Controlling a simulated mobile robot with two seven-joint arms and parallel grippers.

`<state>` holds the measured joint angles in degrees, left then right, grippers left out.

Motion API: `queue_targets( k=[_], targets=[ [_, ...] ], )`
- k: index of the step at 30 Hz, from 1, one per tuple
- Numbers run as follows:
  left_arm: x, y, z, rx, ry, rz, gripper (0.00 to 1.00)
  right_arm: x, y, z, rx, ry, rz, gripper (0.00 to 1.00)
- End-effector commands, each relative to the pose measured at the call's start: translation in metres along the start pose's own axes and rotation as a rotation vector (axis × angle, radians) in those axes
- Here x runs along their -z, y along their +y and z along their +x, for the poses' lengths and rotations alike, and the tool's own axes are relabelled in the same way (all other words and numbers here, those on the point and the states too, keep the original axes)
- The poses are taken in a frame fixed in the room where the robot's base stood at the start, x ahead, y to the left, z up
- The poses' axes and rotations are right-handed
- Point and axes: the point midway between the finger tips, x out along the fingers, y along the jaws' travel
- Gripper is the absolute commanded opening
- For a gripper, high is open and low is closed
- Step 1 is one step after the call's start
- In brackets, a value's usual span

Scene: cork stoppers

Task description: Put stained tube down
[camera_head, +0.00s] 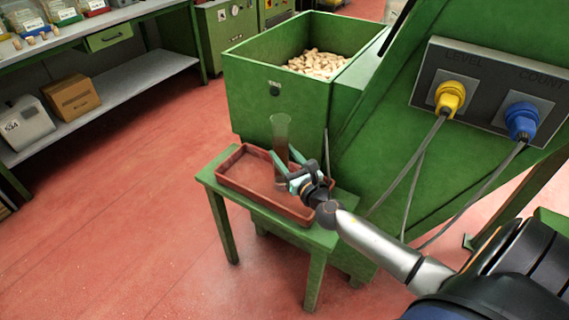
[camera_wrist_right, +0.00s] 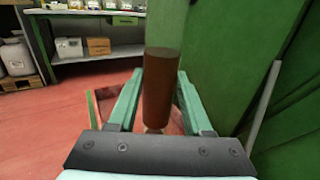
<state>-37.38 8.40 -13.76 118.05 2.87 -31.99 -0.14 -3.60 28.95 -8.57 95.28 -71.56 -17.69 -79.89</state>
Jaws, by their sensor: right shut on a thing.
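The stained tube (camera_head: 281,132) is upright, with a clear upper part and a brown lower part, in the head view. My right gripper (camera_head: 284,168) is shut on it, and the tube is over the red tray (camera_head: 236,184) on the small green table (camera_head: 325,238). I cannot tell whether the tube's lower end touches the tray. In the right wrist view the brown tube (camera_wrist_right: 162,85) stands between the two fingers of my right gripper (camera_wrist_right: 155,95). My left gripper is not in view.
A green bin (camera_head: 262,102) with many corks (camera_head: 318,63) stands behind the table. A green machine with a yellow plug (camera_head: 450,97) and a blue plug (camera_head: 521,120) is at the right, its cables hanging near my right arm. Red floor (camera_head: 130,190) is clear at left.

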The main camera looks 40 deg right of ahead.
Motion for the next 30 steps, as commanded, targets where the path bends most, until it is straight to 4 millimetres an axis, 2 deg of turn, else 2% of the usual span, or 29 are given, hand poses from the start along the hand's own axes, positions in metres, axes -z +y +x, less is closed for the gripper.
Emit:
queue_targets(
  k=[1, 2, 13, 14, 21, 30],
  targets=[
    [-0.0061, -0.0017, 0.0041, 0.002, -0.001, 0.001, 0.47, 0.0099, -0.0002, 0.0, 0.0, -0.001, -0.001, 0.0],
    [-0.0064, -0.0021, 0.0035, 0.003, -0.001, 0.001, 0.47, 0.0109, -0.0002, 0.0, 0.0, -0.001, 0.0, 0.0],
    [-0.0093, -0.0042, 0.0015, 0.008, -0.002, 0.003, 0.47, 0.0125, -0.0004, -0.0002, 0.001, -0.001, 0.0, 0.0],
    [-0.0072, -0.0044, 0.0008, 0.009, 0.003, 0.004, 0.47, 0.0118, -0.0004, -0.0002, 0.0, -0.001, 0.0, 0.52],
    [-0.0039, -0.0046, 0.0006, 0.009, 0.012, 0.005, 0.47, 0.0113, -0.0004, -0.0003, 0.001, -0.001, 0.0, 0.79],
    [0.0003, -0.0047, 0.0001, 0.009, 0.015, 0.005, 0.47, 0.009, -0.0004, -0.0003, 0.001, -0.001, -0.001, 0.8]
  ],
)
